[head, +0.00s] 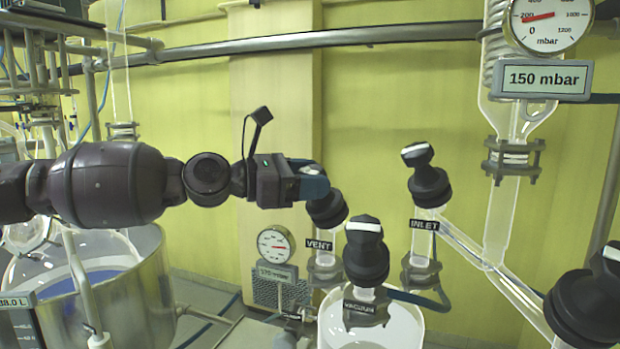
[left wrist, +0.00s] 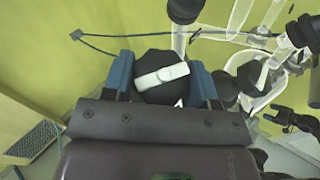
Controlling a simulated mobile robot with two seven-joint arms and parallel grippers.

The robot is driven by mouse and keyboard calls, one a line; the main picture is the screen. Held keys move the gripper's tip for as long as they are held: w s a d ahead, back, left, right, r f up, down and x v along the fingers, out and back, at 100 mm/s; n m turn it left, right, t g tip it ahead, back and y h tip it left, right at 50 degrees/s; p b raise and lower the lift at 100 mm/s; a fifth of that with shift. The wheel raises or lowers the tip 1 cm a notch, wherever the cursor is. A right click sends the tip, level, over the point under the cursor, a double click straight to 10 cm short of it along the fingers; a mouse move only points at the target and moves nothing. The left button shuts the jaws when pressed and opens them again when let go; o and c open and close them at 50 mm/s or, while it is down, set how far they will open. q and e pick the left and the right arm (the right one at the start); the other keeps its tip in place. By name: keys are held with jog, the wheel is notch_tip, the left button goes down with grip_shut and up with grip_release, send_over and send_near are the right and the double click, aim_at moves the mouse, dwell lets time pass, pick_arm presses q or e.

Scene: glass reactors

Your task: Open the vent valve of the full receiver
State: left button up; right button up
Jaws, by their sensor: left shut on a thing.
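The vent valve's black knob (head: 327,208) stands above the VENT label (head: 319,245) on a glass stub. My left gripper (head: 314,185) comes in from the left and is shut on this knob, with its blue fingers around the top. In the left wrist view the knob (left wrist: 160,78) with its white bar sits between the two blue fingers (left wrist: 163,82). The bar lies nearly crosswise, slightly tilted. The glass receiver (head: 395,325) is below, cut off by the lower edge, so its fill level is hard to tell.
The VACUUM valve (head: 366,250) stands close to the right of the vent, and the INLET valve (head: 428,185) further right. A small gauge (head: 275,245) hangs left of the vent. A 150 mbar display (head: 543,80) is at upper right. A steel vessel (head: 140,290) is lower left.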

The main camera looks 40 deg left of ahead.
pick_arm(q)
jog(key=shift+f, duration=0.2)
dwell(0.3)
jog(key=o, duration=0.9)
jog(key=shift+r, duration=0.1)
